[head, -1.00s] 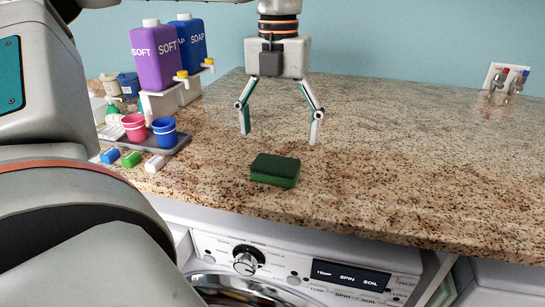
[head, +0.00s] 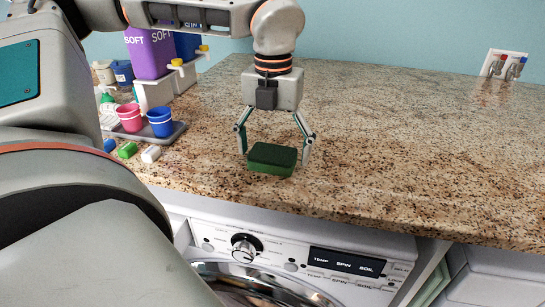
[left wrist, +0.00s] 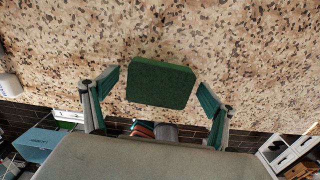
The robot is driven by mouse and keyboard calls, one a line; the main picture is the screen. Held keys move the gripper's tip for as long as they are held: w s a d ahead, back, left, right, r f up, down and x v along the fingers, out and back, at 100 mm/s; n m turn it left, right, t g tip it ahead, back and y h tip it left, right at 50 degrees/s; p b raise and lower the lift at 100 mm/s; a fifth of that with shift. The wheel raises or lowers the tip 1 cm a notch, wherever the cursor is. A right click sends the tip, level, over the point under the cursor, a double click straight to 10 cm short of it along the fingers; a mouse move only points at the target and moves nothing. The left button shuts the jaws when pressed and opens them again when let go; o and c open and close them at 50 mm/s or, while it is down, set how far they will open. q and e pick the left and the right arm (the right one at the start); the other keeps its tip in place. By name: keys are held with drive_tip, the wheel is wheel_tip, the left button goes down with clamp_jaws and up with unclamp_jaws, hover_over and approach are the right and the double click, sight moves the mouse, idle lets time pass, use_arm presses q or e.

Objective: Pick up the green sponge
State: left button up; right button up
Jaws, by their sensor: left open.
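The green sponge (head: 271,160) lies flat on the speckled stone countertop (head: 390,150), near its front edge. It has a darker green top and a lighter green side. My left gripper (head: 274,160) is open above and around the sponge, with one finger on each side of it. In the left wrist view the sponge (left wrist: 161,83) sits between the open fingertips (left wrist: 160,85), with a visible gap on either side. Whether the fingertips touch the counter cannot be told. My right gripper is not in view.
On the left, a grey tray (head: 172,135) holds a pink cup (head: 130,118) and a blue cup (head: 160,121), with small coloured blocks in front. Purple (head: 150,55) and blue bottles stand behind. A washing machine (head: 290,255) is below the counter. The counter's right side is clear.

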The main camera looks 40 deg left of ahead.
use_arm(q)
drive_tip(key=c, duration=0.8)
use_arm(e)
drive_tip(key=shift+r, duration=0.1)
use_arm(q)
drive_tip(key=shift+o, duration=0.2)
wheel_tip(320, 180, up, 28)
drive_tip(key=p, duration=0.2)
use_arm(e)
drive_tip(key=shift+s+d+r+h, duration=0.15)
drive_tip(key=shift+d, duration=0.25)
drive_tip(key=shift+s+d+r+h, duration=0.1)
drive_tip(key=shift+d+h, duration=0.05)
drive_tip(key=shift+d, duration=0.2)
use_arm(q)
drive_tip(key=shift+c, duration=0.2)
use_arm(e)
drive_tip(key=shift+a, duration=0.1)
use_arm(q)
drive_tip(key=shift+c, duration=1.3)
